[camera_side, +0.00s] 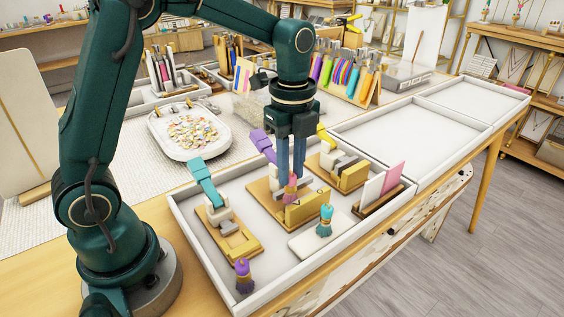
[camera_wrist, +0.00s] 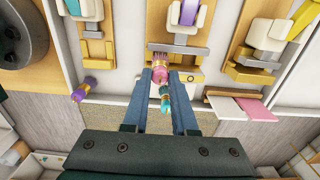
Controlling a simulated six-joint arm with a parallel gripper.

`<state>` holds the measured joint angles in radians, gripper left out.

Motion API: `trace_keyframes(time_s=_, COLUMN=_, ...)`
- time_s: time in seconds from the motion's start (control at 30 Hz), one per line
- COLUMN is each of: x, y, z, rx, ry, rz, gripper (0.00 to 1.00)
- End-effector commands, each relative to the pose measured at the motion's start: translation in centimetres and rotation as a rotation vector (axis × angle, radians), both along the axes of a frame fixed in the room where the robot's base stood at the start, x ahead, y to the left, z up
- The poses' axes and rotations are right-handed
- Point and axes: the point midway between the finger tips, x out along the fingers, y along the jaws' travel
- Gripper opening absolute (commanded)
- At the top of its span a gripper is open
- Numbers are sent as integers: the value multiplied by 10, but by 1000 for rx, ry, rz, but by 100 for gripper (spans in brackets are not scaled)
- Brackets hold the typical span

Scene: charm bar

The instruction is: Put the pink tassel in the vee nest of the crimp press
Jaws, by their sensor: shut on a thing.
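The pink tassel (camera_side: 290,189) with a gold band is between the fingers of my gripper (camera_side: 291,174), which is shut on it. It is upright, at the middle press with the purple handle (camera_side: 262,143). In the wrist view the tassel (camera_wrist: 161,66) lies between the two fingertips (camera_wrist: 164,72), in front of the press's grey bar. A gold block (camera_side: 306,209) on this press is close beside the tassel's lower end. The vee itself is not clear, and I cannot tell whether the tassel touches it.
A teal tassel (camera_side: 325,221) stands on a white pad in front. A purple tassel (camera_side: 244,277) stands at the tray's near corner. A teal-handled press (camera_side: 207,185) is left, a yellow-handled press (camera_side: 325,136) right. A holder with pink and white cards (camera_side: 392,178) is right. The white tray rim (camera_side: 333,261) surrounds them.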

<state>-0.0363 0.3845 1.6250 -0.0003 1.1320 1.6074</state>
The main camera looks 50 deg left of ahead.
Motion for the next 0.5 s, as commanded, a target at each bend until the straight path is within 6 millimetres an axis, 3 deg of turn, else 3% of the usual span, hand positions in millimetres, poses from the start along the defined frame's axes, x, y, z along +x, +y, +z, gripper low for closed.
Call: trace_keyframes(time_s=0.5, x=0, y=0, z=-5, rx=0, ry=1, rz=0, gripper=0)
